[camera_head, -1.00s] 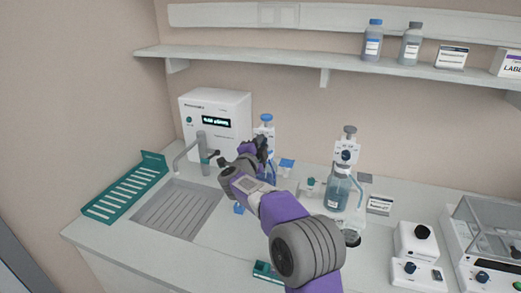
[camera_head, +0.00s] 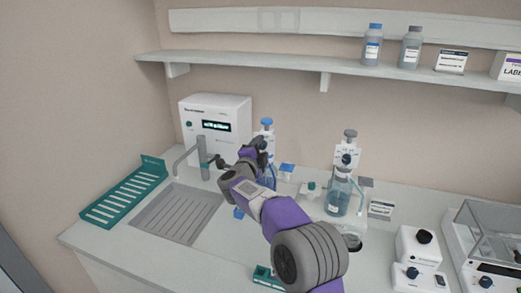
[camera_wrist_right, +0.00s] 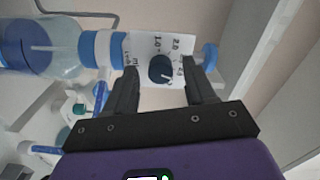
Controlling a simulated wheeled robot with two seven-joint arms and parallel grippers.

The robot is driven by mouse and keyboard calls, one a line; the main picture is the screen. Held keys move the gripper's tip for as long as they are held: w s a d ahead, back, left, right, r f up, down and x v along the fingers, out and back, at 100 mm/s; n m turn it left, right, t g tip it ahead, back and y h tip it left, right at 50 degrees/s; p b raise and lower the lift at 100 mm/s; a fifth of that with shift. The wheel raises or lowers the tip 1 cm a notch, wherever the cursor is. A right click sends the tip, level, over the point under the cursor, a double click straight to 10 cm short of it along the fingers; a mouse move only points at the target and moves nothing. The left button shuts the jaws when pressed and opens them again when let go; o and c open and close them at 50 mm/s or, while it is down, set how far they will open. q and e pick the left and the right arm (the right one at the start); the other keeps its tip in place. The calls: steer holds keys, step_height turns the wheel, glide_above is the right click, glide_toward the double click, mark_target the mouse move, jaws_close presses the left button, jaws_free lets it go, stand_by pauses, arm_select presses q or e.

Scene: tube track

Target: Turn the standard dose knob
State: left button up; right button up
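The dispenser with the blue top (camera_head: 266,123) stands right of the white unit at the back of the bench. In the right wrist view its white dial plate (camera_wrist_right: 149,46) carries printed numbers and a dark blue dose knob (camera_wrist_right: 161,70) with a pale pointer line. My right gripper (camera_head: 262,143) is at the front of this dispenser and hides much of it in the head view. In the wrist view its two black fingers stand apart on either side of the knob, with visible space beside it; I see no contact. My left gripper is out of view.
A second dispenser with a grey top (camera_head: 346,152) stands on a bottle to the right. The tap (camera_head: 202,158) and sink lie to the left, beside a green rack (camera_head: 125,192). Small lab devices (camera_head: 419,262) fill the right front. A shelf (camera_head: 330,68) runs above.

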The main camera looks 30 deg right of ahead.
steer(key=v, duration=0.7)
steer(key=shift+s+a, duration=0.2)
steer(key=shift+a, duration=0.05)
stand_by(0.5)
